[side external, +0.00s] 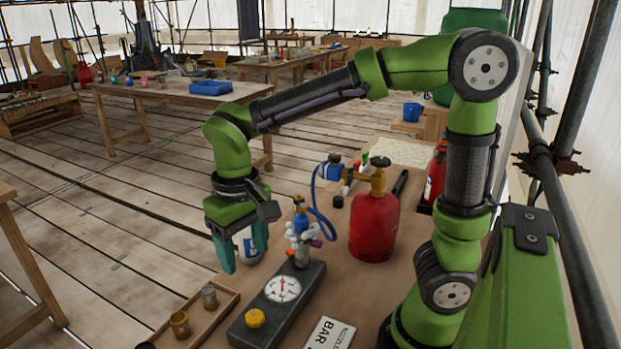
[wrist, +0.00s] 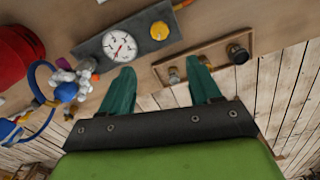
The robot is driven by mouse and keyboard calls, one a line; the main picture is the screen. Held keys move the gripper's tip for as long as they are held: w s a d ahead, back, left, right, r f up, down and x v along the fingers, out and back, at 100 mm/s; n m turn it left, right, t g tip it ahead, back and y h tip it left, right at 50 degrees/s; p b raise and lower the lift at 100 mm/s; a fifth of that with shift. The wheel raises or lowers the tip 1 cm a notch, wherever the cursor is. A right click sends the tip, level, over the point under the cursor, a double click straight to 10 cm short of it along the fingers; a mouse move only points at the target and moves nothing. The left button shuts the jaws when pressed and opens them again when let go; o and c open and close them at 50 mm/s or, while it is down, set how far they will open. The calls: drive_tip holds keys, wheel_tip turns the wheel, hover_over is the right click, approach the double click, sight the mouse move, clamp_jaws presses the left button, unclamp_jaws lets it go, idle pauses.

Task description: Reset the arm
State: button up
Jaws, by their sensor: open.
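My gripper (side external: 240,250) has two green fingers pointing down, spread apart, with nothing between them. It hangs over the near left edge of the workbench, left of the gauge unit. In the wrist view the open fingers (wrist: 165,88) point toward the gauge unit and the wooden tray.
The bench holds a gauge unit (side external: 262,318) with a yellow knob, a red gas cylinder (side external: 374,226), a blue hose (side external: 318,205) and a wooden tray (side external: 215,322) with small jars. Scaffold poles (side external: 575,230) rise at right.

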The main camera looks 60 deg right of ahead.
wheel_tip(320, 180, up, 2)
idle(0.5)
drive_tip(key=s+d+r+m+t+y, duration=0.1)
drive_tip(key=s+d+r+t+y, duration=0.1)
drive_tip(key=s+d+t, duration=0.4)
drive_tip(key=shift+s+r+t, duration=0.25)
drive_tip(key=shift+s+t, duration=0.15)
drive_tip(key=shift+t, duration=0.2)
